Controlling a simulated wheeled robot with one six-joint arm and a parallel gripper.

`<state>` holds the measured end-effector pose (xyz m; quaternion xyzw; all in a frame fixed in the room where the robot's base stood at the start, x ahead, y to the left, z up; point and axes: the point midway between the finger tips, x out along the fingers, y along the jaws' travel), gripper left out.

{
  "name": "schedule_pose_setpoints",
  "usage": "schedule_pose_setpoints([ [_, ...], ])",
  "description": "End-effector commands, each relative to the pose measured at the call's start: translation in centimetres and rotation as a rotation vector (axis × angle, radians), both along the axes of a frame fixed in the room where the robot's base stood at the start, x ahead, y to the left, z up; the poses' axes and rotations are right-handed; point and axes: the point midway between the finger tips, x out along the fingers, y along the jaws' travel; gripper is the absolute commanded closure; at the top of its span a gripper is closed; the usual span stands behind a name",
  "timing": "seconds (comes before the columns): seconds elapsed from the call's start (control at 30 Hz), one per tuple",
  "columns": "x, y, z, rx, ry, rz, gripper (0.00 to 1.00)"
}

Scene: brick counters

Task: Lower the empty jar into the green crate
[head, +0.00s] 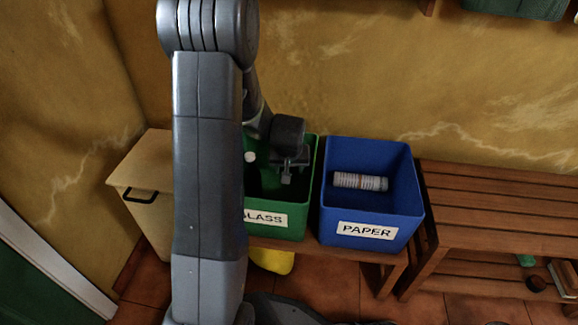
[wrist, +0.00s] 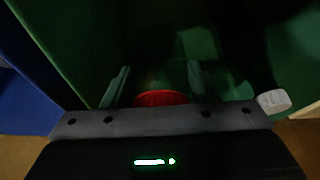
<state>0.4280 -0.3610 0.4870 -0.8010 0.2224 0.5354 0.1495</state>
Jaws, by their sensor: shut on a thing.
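The green crate (head: 291,233), labelled GLASS, stands on a wooden bench; my arm hides its left part. My gripper (head: 288,172) reaches down inside the crate's opening. In the wrist view, my gripper (wrist: 158,88) is shut on the jar, of which a red round top (wrist: 160,98) shows between the fingers. The jar's glass body is too dark to make out, and I cannot tell whether it touches the crate floor. Green crate walls (wrist: 85,35) surround the fingers.
A dark bottle with a white cap (head: 250,156) stands in the crate, left of my gripper; its cap (wrist: 273,100) is at right in the wrist view. A blue PAPER crate (head: 340,215) holding a paper roll (head: 360,181) is close on the right.

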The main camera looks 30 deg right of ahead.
Motion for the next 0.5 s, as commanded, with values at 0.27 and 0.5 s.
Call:
schedule_pose_setpoints([
  [0.27,0.0,0.0,-1.6,0.0,0.0,0.0,0.73],
  [0.5,0.0,0.0,-2.8,-0.001,-0.001,0.001,0.73],
])
